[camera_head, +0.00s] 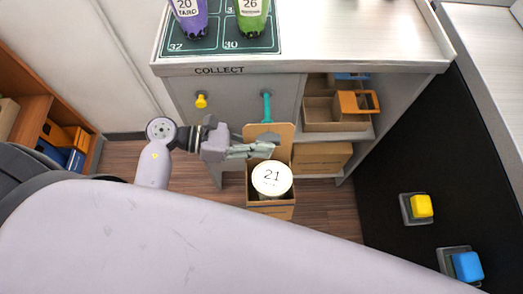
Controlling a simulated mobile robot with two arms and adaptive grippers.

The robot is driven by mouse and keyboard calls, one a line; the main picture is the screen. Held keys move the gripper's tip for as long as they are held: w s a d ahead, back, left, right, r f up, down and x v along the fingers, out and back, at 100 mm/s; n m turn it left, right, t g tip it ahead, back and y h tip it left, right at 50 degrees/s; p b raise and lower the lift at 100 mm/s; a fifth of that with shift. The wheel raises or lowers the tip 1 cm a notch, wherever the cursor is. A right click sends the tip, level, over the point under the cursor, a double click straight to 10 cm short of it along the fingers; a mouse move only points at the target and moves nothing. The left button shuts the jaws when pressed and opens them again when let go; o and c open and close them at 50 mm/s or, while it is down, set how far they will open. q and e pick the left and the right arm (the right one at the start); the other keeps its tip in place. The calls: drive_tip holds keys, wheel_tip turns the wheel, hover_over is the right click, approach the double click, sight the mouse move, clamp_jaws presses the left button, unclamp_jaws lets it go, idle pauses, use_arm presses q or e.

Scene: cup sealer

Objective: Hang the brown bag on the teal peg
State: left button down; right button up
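The brown bag (285,132) is an open carton with a tall back panel. A white-lidded cup marked 21 (272,179) stands in it. The teal peg (266,107) sticks out of the grey cabinet front, just above the top edge of the panel; I do not see it pass through the panel. My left gripper (264,146) comes from the left and is at the back panel, above the cup. Its fingers appear closed on the panel, partly covering it. My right gripper is not in view.
A yellow peg (201,101) sits left of the teal one. The counter (340,38) above holds a dark green mat (207,45) with purple and green cups. Open shelves with cartons (320,157) stand right of the bag. Yellow (421,206) and blue (467,266) buttons are at right.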

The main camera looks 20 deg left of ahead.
use_arm(q)
drive_tip(key=w+a+f+b, duration=0.2)
drive_tip(key=w+b, duration=0.1)
drive_tip(key=w, duration=0.2)
drive_tip(key=shift+w, duration=0.15)
idle(0.7)
drive_tip(key=shift+f, duration=0.1)
idle(0.5)
drive_tip(key=c, duration=1.7)
unclamp_jaws()
drive_tip(key=shift+f, duration=0.15)
